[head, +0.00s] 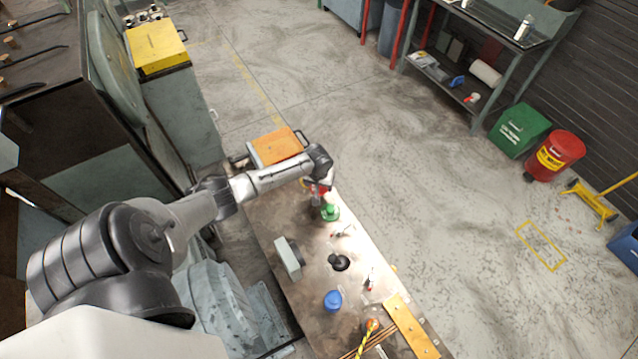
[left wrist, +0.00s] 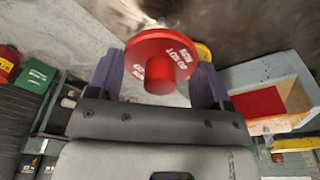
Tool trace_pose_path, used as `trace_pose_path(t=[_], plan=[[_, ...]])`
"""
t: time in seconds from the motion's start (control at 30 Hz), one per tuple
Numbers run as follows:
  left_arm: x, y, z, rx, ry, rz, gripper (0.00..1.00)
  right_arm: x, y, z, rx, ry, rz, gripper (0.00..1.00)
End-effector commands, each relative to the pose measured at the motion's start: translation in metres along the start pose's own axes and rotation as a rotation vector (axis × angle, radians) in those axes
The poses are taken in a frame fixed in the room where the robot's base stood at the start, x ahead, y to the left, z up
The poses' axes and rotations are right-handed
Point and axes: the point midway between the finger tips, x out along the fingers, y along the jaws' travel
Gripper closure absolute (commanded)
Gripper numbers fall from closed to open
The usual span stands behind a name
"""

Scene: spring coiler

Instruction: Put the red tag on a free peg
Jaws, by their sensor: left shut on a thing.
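The red tag (left wrist: 158,58) is a round disc with white lettering and a red stub at its middle. In the left wrist view my left gripper (left wrist: 158,82) is shut on it, with one finger at each side. I cannot make out a peg for the tag with certainty in either view. My right gripper is not in view.
The workbench (head: 312,270) carries a grey block (head: 288,257), a black round piece (head: 339,262), a blue container (head: 332,300) and a wooden strip (head: 412,328). An orange-topped box (head: 276,146) stands beyond its far end.

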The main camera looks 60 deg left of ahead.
Motion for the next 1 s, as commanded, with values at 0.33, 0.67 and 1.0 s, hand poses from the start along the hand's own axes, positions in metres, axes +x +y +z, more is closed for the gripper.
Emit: trace_pose_path(t=[0.33,0.67,1.0], plan=[[0.030,-0.001,0.004,0.002,0.000,-0.001,0.50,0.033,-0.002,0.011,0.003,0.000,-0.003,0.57],[0.048,0.000,0.006,0.000,0.000,0.000,0.50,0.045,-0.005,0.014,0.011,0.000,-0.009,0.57],[0.050,0.000,0.006,0.001,0.000,0.000,0.50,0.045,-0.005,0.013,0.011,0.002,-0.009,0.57]])
